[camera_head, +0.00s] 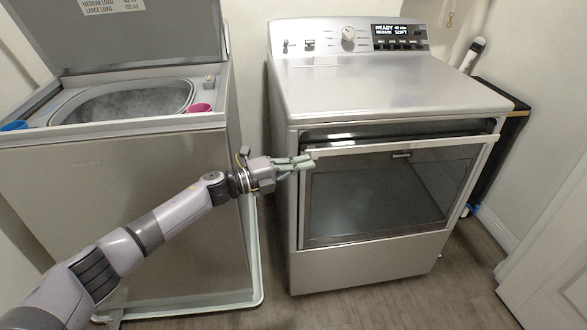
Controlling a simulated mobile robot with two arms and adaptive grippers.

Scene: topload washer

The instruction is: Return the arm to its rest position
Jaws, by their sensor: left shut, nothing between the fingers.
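My left arm comes in from the lower left and reaches toward the dryer. My left gripper (304,161) is shut and empty. Its fingertips are by the upper left corner of the dryer door (390,190); I cannot tell whether they touch it. The door has a dark window, and a dark gap shows above its top edge, so it looks slightly ajar. The silver dryer (385,88) has a knob and a lit display. My right gripper is not in view.
A top-load washer (130,215) stands at the left with its lid (110,40) raised. A pink cup (200,108) and a blue item (14,126) are on its rim. A white door (555,255) is at the right. Floor (380,305) shows clear in front of the dryer.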

